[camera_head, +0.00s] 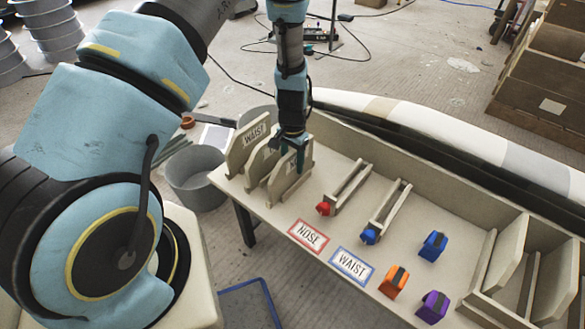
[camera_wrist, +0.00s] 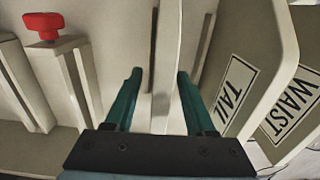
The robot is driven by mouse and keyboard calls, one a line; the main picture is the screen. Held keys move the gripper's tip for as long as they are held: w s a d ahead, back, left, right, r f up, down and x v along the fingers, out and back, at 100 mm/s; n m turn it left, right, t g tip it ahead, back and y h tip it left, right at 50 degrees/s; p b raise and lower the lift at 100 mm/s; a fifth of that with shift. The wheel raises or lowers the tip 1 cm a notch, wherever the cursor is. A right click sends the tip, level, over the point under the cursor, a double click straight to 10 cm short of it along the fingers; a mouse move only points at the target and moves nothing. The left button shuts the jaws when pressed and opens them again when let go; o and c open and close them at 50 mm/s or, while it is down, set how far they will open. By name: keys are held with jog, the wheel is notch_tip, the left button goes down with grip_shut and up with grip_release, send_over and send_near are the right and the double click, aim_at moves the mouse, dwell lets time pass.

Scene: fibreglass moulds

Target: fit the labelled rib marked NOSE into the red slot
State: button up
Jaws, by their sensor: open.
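My gripper (camera_head: 290,158) is open above the rack of upright cream ribs at the table's left end. In the wrist view its teal fingers (camera_wrist: 159,75) stand either side of the top edge of the front rib (camera_wrist: 165,60), with gaps showing. The front rib's (camera_head: 293,184) label is not visible. Behind it are the TAIL rib (camera_wrist: 232,90) and the WAIST rib (camera_head: 245,150). The red slot (camera_head: 350,186) is a pair of cream rails with a red knob (camera_head: 325,208); it looks empty. A red-bordered NOSE card (camera_head: 309,237) lies in front of it.
The blue slot (camera_head: 394,205) with a blue knob stands right of the red one, by a WAIST card (camera_head: 351,266). Orange (camera_head: 393,282), blue (camera_head: 433,245) and purple (camera_head: 433,307) blocks sit further right. Upright panels (camera_head: 505,255) fill the right end. A low wall runs behind.

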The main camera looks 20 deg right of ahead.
jog(key=shift+f, duration=0.3)
jog(key=shift+c, duration=0.2)
grip_shut()
dwell(1.1)
